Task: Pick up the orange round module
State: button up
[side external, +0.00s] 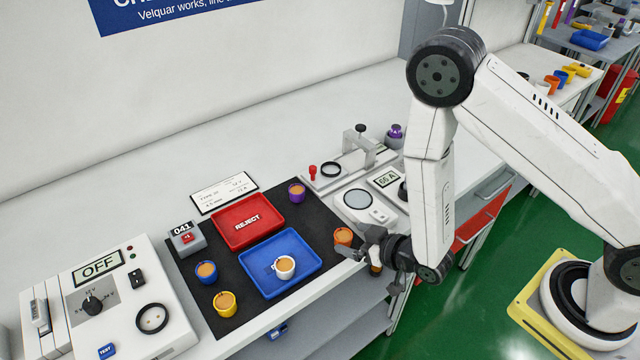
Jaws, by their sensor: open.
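The orange round module (343,235) stands on the right edge of the black mat (320,215), close to the front of the bench. It looks like a small orange cup with a tan top. My gripper (357,246) is open, just to its right and close beside it, with its dark fingers toward the module. The fingers overlap the module's lower right side in the picture. I cannot tell whether they touch it or reach around it.
A blue tray (257,285) holds a white module (285,267). A red REJECT tray (224,237) lies behind it. Blue (206,272), yellow (224,303) and purple (296,192) modules stand on the mat. A round-plated scale (375,214) is behind my gripper. A tester (120,290) stands left.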

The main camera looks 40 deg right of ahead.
aim_at(339, 234)
jog(key=shift+x, duration=2.6)
grip_shut()
